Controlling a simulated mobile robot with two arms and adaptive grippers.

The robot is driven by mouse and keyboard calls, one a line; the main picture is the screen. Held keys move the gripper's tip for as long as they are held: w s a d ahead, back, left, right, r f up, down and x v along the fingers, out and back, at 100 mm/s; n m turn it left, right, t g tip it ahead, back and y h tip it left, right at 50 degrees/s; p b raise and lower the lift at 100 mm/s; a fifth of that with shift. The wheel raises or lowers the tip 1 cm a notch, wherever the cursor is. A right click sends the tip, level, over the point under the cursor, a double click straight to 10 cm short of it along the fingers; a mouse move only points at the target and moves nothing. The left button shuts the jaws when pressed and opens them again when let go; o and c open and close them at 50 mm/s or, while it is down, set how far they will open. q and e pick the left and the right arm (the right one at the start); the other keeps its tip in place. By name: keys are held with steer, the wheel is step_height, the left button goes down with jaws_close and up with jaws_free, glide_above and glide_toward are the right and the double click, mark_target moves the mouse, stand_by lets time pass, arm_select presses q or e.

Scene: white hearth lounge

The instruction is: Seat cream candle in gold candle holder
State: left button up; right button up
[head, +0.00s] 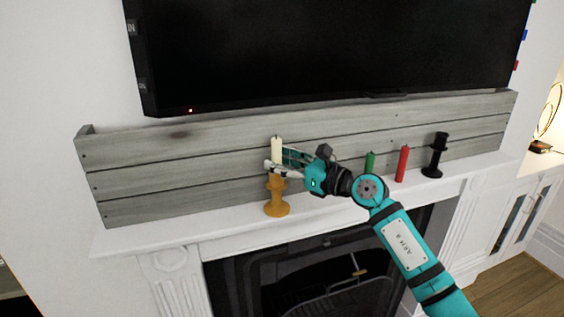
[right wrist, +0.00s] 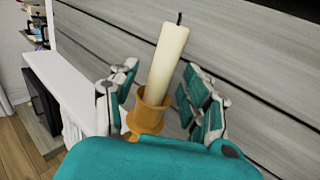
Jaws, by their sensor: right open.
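The cream candle (head: 276,150) stands upright in the top of the gold candle holder (head: 277,199) on the white mantel. In the right wrist view the candle (right wrist: 168,62) rises out of the cup of the holder (right wrist: 147,112). My right gripper (head: 274,160) is at the height of the candle's lower part. In the right wrist view its fingers (right wrist: 160,98) are spread on both sides of the candle and the holder's cup, with gaps on each side. My left gripper is not in view.
A green candle (head: 370,163), a red candle (head: 402,163) and a black candle holder (head: 435,155) stand farther right on the mantel (head: 340,199). A grey plank board (head: 180,160) runs behind them. A dark television (head: 320,50) hangs above, and a fireplace (head: 320,265) opens below.

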steer(key=shift+d, duration=0.1)
steer(key=v, duration=1.2)
